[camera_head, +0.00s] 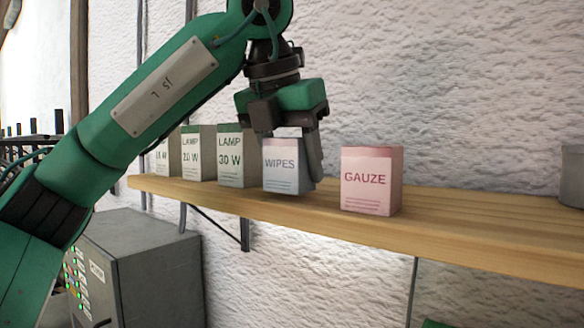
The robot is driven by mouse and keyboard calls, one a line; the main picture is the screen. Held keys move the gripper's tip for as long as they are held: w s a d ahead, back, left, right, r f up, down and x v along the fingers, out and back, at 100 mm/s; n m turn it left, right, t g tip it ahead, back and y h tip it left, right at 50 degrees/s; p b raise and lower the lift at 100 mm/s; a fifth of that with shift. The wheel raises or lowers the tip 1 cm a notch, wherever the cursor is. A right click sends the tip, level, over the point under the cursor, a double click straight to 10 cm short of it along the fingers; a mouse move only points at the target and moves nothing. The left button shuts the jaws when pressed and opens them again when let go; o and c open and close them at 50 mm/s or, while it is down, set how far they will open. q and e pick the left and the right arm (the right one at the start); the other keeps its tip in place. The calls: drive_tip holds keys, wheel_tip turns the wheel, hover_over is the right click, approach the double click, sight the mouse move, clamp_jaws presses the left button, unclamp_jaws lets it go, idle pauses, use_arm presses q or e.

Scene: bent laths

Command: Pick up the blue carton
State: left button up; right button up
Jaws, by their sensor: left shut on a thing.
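The blue carton (280,175) is a small pale-blue box labelled "WIPES". It stands upright at the shelf's front, between a greenish lamp carton and a pink carton. My left gripper (290,165) reaches down over it from above and is shut on it. One finger shows along the carton's right side; the other finger is mostly hidden behind the carton and the gripper body. I cannot tell whether the carton's base is still touching the shelf. My right gripper is not in view.
A pink "GAUZE" carton (370,180) stands close to the right. Several lamp cartons (230,160) stand close to the left. The wooden shelf (480,225) is bare right of the gauze, up to a grey container (573,178). A grey cabinet (155,275) stands below left.

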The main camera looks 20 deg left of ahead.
use_arm(q)
wheel_tip(320, 180, up, 19)
idle(0.5)
